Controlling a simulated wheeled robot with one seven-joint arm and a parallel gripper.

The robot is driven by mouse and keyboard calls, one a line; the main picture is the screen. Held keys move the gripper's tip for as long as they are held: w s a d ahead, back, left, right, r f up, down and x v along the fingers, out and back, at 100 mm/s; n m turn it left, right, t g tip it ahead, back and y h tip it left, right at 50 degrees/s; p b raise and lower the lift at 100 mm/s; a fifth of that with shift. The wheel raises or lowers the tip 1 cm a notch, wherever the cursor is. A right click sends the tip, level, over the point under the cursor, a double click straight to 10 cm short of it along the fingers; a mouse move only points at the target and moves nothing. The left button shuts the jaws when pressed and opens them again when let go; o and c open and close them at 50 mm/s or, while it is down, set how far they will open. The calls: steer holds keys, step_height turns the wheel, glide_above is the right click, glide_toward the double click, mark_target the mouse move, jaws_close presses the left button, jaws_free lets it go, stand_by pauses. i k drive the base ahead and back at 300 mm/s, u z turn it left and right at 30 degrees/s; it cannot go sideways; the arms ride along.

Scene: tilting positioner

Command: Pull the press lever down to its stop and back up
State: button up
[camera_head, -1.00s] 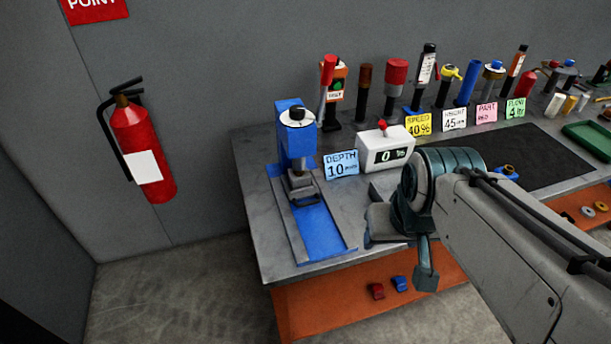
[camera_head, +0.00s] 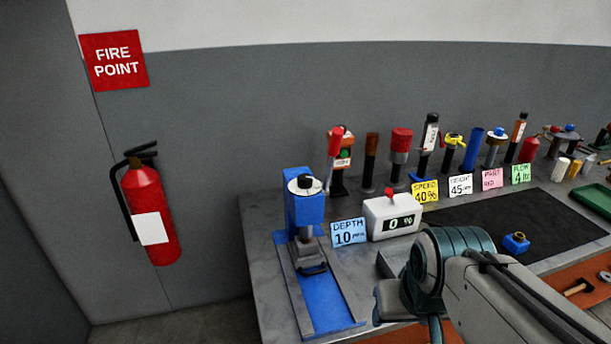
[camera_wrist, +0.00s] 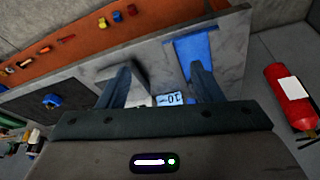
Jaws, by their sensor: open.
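The blue press (camera_head: 304,212) stands at the left end of the bench, with a white dial on its head. Its lever, with a red grip (camera_head: 335,141), points up at the press's right side. My gripper (camera_wrist: 158,68) is open in the wrist view, its two dark fingers apart with nothing held. In the head view my forearm and wrist are right of the press and apart from it; the fingers are mostly hidden there. The press's blue bed (camera_wrist: 197,45) shows beyond one finger in the wrist view. The lever cannot be made out there.
A white counter box (camera_head: 391,217) reading 0 % and a blue DEPTH card (camera_head: 348,232) stand right of the press. Several upright tools and cards line the bench's back. A dark mat (camera_head: 480,222) lies to the right. A fire extinguisher (camera_head: 150,215) hangs left.

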mark_target(337, 132)
steer(key=u, duration=0.5)
steer(key=k, duration=1.05)
steer(key=z, duration=0.45)
steer(key=i, duration=1.45)
steer(key=u, duration=0.5)
